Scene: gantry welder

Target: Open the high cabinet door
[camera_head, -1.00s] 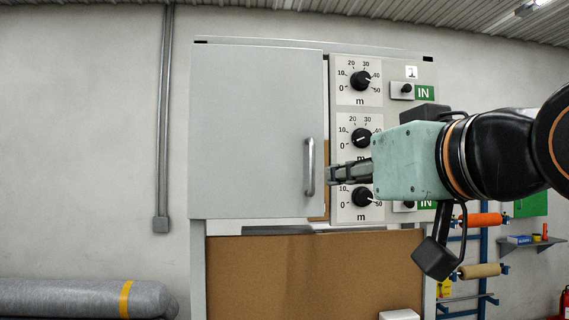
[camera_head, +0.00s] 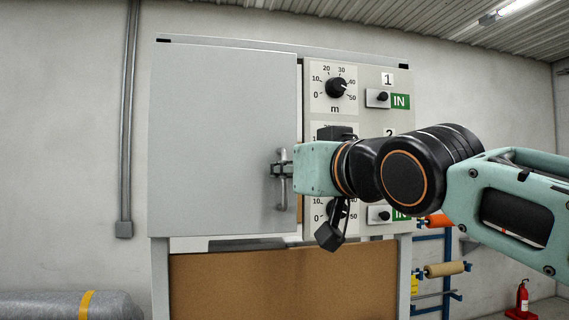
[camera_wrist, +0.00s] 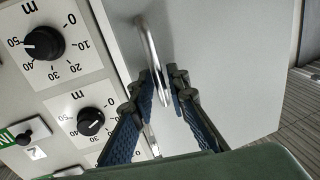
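The cabinet's high door (camera_head: 220,120) is a flat grey panel on the upper left of the cabinet. It looks shut or nearly so, with a narrow dark gap along its right edge. Its upright metal handle (camera_head: 283,190) is near the lower right corner. My gripper (camera_head: 278,170) is at the handle, coming from the right. In the wrist view, the handle (camera_wrist: 147,45) passes between the two fingers, whose tips (camera_wrist: 164,75) close in around it. The fingers partly hide the handle's lower part.
A panel of dials (camera_head: 335,88) and green IN labels stands right of the door, partly behind my arm. A brown board (camera_head: 270,285) is below. A grey roll (camera_head: 70,306) lies at lower left. A fire extinguisher (camera_head: 522,297) stands at far right.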

